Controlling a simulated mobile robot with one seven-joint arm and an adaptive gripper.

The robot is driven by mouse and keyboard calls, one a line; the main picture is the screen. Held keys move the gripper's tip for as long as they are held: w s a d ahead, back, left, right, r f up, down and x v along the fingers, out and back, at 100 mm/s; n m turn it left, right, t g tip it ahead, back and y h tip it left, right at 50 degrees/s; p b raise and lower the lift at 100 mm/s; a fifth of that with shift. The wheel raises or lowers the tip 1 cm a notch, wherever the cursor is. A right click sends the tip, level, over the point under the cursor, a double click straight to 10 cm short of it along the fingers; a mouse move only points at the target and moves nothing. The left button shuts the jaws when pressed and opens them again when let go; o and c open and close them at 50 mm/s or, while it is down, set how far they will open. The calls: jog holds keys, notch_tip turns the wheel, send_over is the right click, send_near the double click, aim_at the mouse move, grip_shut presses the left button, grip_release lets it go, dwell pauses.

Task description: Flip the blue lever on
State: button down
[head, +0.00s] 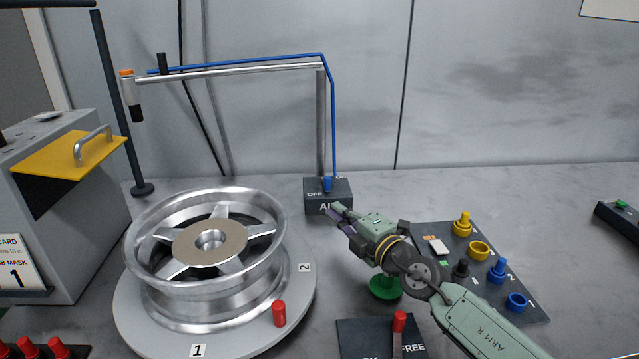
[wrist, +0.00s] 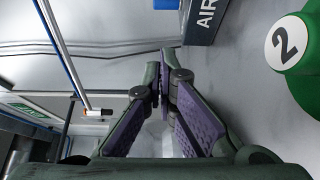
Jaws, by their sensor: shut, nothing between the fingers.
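The blue lever (head: 327,184) stands on top of a dark box (head: 342,190) marked OFF and AIR, at the back middle of the bench. It is beside the OFF label; the other label is partly hidden by the pipe and hose. In the wrist view, the AIR box (wrist: 204,22) is at the top edge, and a blue piece (wrist: 166,4), apparently the lever, is cut off there. My gripper (head: 334,211) is shut and empty, its tips just in front of the box's face. Its tips (wrist: 165,65) meet in the wrist view. Contact cannot be told.
A silver wheel (head: 205,250) on a round turntable (head: 130,310) is at left. A green knob (head: 385,286) is below my wrist. A panel (head: 440,236) with yellow, blue and black pegs and rings is at right. A red-handled lever (head: 399,322) is in front.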

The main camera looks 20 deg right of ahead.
aim_at(326, 179)
dwell(0.3)
jog(key=shift+w+a, duration=0.15)
jog(key=shift+w, duration=0.15)
jog(key=p+x, duration=0.1)
jog(key=x, duration=0.2)
jog(key=p+x, duration=0.1)
jog(key=x, duration=0.3)
jog(key=p+x, duration=0.2)
jog(key=x, duration=0.2)
jog(key=shift+w+d, duration=0.2)
jog(key=shift+d, duration=0.1)
jog(key=shift+s+d, duration=0.15)
jog(key=shift+d, duration=0.5)
